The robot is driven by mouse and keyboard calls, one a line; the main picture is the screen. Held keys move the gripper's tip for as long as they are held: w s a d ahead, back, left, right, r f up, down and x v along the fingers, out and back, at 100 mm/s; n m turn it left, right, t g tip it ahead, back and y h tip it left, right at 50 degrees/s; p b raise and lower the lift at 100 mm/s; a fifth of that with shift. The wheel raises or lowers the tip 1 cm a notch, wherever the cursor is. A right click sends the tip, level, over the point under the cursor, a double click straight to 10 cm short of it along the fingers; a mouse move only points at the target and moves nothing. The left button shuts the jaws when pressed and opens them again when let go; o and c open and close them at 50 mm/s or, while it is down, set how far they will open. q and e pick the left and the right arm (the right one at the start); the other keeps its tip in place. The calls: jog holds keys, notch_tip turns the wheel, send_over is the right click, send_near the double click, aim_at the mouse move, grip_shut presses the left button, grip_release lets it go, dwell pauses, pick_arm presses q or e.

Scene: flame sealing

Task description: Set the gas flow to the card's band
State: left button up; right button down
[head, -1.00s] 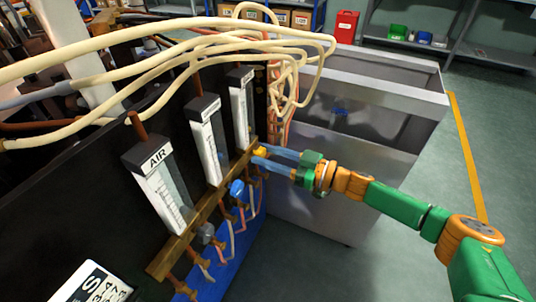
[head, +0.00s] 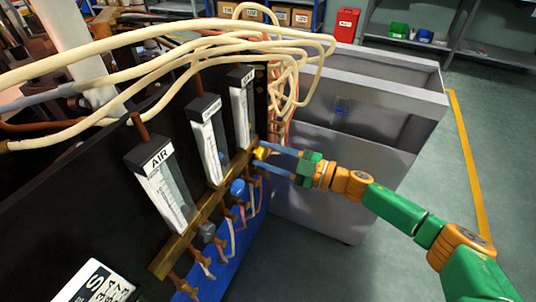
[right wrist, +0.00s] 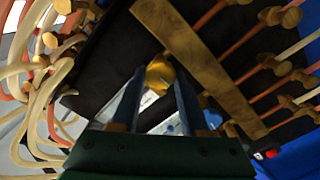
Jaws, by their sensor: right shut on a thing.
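Three flow meters stand on a dark panel in the head view: one marked AIR (head: 161,186), a middle one (head: 207,138) and a far one (head: 242,105). The labels on the middle and far ones are too small to read, and I cannot make out any float. A yellow knob (head: 260,154) sits on the brass rail below the far meter. My right gripper (head: 264,156) is shut on this knob, which also shows between the fingertips in the right wrist view (right wrist: 160,75). A white card (head: 98,286) with black print is cut off at lower left. My left gripper is out of view.
A blue knob (head: 238,188) and a grey knob (head: 207,232) sit along the brass rail (head: 180,248). Pale hoses (head: 160,50) loop over the panel top. A grey metal bin (head: 330,190) stands behind my right gripper. Open floor lies to the right.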

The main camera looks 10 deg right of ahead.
jog(key=shift+n, duration=0.7)
jog(key=shift+c, duration=2.2)
grip_release()
jog(key=v, duration=0.7)
